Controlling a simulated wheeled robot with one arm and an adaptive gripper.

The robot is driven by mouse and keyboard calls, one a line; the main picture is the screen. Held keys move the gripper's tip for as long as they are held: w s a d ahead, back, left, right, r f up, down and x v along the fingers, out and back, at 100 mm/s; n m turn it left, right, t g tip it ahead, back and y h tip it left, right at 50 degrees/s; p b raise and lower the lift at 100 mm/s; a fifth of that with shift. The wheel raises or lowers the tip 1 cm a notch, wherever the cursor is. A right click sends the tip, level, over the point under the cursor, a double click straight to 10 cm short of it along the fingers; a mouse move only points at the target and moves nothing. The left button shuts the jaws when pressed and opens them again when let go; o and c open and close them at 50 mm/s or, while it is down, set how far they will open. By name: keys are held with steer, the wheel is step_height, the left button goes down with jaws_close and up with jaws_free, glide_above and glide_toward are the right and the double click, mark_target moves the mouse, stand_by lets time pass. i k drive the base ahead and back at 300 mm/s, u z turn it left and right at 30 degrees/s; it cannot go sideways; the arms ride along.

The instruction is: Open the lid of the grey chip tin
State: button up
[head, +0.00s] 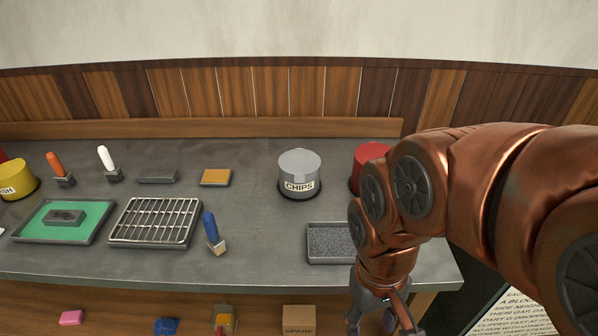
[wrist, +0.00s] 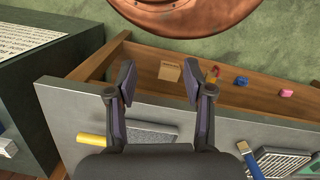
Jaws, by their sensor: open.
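My gripper (head: 381,322) hangs at the bench's front edge, to the right of the tin and nearer the camera. In the wrist view my gripper (wrist: 158,76) is open with nothing between its fingers. The tin does not show in the wrist view.
A red tin (head: 368,168) stands right of the chip tin, partly hidden by my arm. A granule-filled tray (head: 309,258) lies in front. A blue-handled brush (head: 210,228), wire rack (head: 117,238) and orange block (head: 215,177) are left. A cardboard box (head: 299,319) sits below.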

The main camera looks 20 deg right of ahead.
mark_target(298, 163)
steer(key=u, duration=0.45)
steer(key=k, duration=1.15)
steer(key=u, duration=1.25)
steer(key=i, duration=1.2)
steer(key=z, duration=0.95)
